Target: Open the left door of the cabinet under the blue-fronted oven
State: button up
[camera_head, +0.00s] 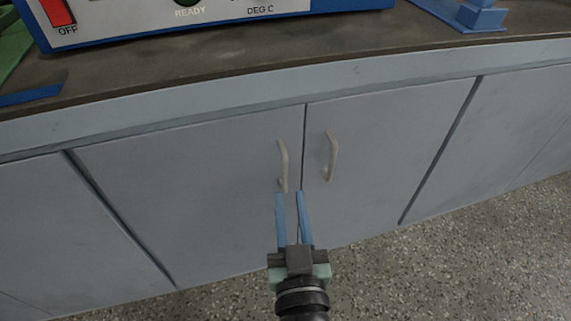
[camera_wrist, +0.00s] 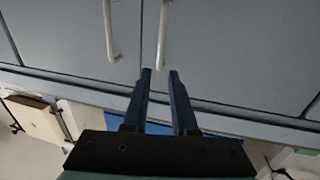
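The left door (camera_head: 200,190) of the grey cabinet is closed, with a pale vertical bar handle (camera_head: 284,165) near its right edge. The blue-framed oven front (camera_head: 220,20) shows partly at the top left, above this door. My gripper (camera_head: 290,193) is open and empty, its two blue fingers near the lower end of that handle. In the wrist view, which looks upside down, the left door's handle (camera_wrist: 163,35) ends just ahead of the gap between my fingertips (camera_wrist: 160,72). I cannot tell whether they touch it.
The closed right door (camera_head: 385,140) has its own handle (camera_head: 330,155), close to the right of my gripper. A dark countertop (camera_head: 300,52) overhangs the cabinet. A blue stand (camera_head: 480,18) is at the top right. The speckled floor (camera_head: 440,270) in front is clear.

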aim_at(286, 166)
jog(key=w, duration=0.3)
jog(key=w+b, duration=0.1)
jog(key=w, duration=0.2)
jog(key=w+a+b, duration=0.1)
jog(key=w, duration=0.2)
grip_shut()
dwell(1.4)
